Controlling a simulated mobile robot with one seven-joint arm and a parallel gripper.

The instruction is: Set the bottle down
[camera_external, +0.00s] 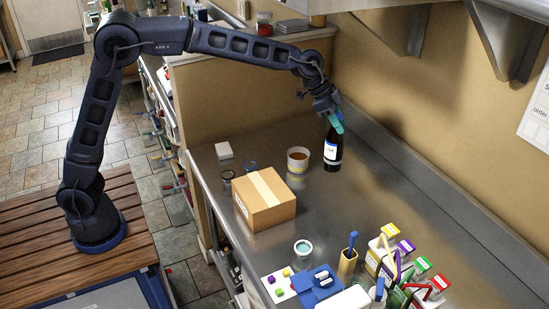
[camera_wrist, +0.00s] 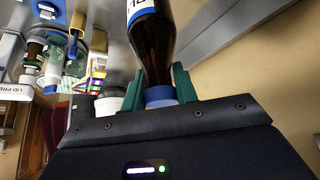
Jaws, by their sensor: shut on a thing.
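A dark brown bottle (camera_external: 333,152) with a white and blue label stands upright at the far end of the steel counter (camera_external: 385,190), near the wall side. My gripper (camera_external: 336,119) is above it, with its teal fingers at the bottle's top. In the wrist view, the bottle (camera_wrist: 152,45) shows its blue cap and narrow neck between the two teal fingers of my gripper (camera_wrist: 160,88), which are shut on it. The bottle's base is at or very near the counter; I cannot tell whether it touches.
A cup of brown liquid (camera_external: 298,159) stands close to the bottle's left. A cardboard box (camera_external: 264,200) is nearer the camera. Labelled containers (camera_external: 390,250) crowd the near right. A raised steel edge (camera_external: 420,165) runs along the wall. Bare counter lies right of the box.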

